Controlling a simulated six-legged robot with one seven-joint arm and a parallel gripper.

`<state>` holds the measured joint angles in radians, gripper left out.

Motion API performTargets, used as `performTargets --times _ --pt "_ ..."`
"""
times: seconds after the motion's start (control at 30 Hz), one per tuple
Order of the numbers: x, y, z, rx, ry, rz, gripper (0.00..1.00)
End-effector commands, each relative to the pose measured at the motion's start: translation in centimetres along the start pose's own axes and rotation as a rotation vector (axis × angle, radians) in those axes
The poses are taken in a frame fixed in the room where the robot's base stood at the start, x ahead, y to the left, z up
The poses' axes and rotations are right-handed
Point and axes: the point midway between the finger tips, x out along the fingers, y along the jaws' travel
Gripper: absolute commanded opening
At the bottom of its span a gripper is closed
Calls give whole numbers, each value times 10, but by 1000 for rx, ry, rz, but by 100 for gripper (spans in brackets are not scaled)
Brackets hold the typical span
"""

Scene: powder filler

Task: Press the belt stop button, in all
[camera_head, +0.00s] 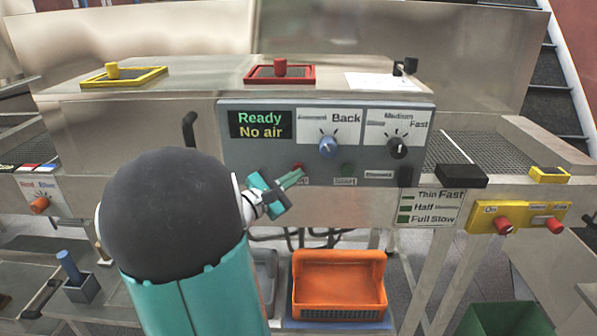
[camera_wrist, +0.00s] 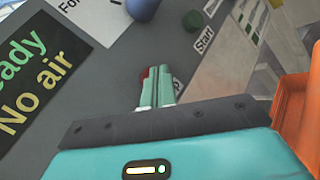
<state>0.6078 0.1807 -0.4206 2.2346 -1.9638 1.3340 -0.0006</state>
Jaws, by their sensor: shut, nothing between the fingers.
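The grey control panel (camera_head: 245,155) stands in front of me. The red button (camera_head: 298,167) is on its lower edge, left of the green button (camera_head: 347,169). In the wrist view the red button (camera_wrist: 145,76) shows only as a sliver behind my fingertips, and its label is mostly covered. My gripper (camera_head: 300,176) is shut and empty, its tips just at the red button. In the wrist view my gripper (camera_wrist: 158,72) points at the panel, with the tips overlapping the button. I cannot tell whether they touch it. The green button (camera_wrist: 192,21) is labelled Start.
The display (camera_head: 259,125) reads "Ready" and "No air". A blue knob (camera_head: 327,147) and a black knob (camera_head: 397,148) stick out above the buttons. An orange crate (camera_head: 338,257) sits below the panel. A black handle (camera_head: 189,130) is to the left.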

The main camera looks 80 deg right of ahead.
Motion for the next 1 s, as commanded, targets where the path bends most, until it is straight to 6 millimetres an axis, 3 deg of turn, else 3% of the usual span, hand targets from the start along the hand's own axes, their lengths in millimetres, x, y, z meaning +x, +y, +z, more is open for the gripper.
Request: performTargets --times 0.73,1.0 --pt "-14 -10 10 0 1 0 0" --pt "-30 -22 21 0 2 1 0"
